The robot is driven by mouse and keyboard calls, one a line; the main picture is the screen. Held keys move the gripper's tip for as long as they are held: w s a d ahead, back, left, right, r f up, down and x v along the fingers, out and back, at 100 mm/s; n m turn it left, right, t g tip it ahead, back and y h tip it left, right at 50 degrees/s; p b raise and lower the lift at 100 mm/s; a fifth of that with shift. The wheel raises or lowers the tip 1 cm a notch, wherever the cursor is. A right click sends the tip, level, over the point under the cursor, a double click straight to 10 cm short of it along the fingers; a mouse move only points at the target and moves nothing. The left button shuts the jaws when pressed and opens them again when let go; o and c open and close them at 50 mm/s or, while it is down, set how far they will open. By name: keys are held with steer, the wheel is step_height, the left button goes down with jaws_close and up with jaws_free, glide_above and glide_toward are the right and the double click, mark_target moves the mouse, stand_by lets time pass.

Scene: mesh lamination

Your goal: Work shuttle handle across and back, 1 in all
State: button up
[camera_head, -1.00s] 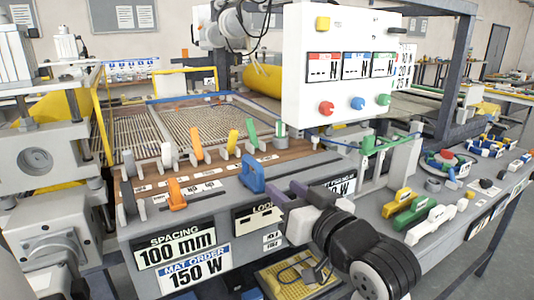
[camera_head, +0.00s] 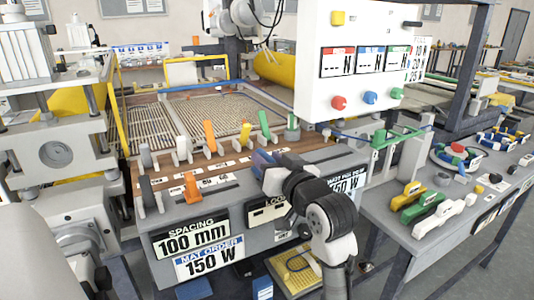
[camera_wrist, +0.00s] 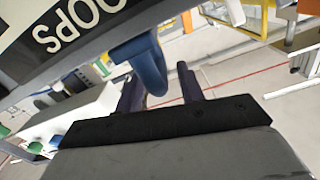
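The shuttle handle is a blue loop-shaped grip (camera_wrist: 147,64) on the grey console front, seen in the wrist view. Its curved end reaches between my two purple-grey fingers. My gripper (camera_wrist: 159,84) is open, with a finger on either side of the handle and a gap visible on the right side. In the head view my gripper (camera_head: 264,165) is at the handle's place by the console slot and largely hides the handle. I cannot tell whether the left finger touches it.
An orange handle (camera_head: 192,187) stands in a slot to the left. A row of coloured levers (camera_head: 210,137) stands behind. A white control panel (camera_head: 362,60) hangs above right. Green, yellow and white handled tools (camera_head: 424,208) lie on the right bench.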

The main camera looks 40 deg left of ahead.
steer(key=shift+w+a, duration=0.25)
steer(key=shift+a, duration=0.4)
jaws_close()
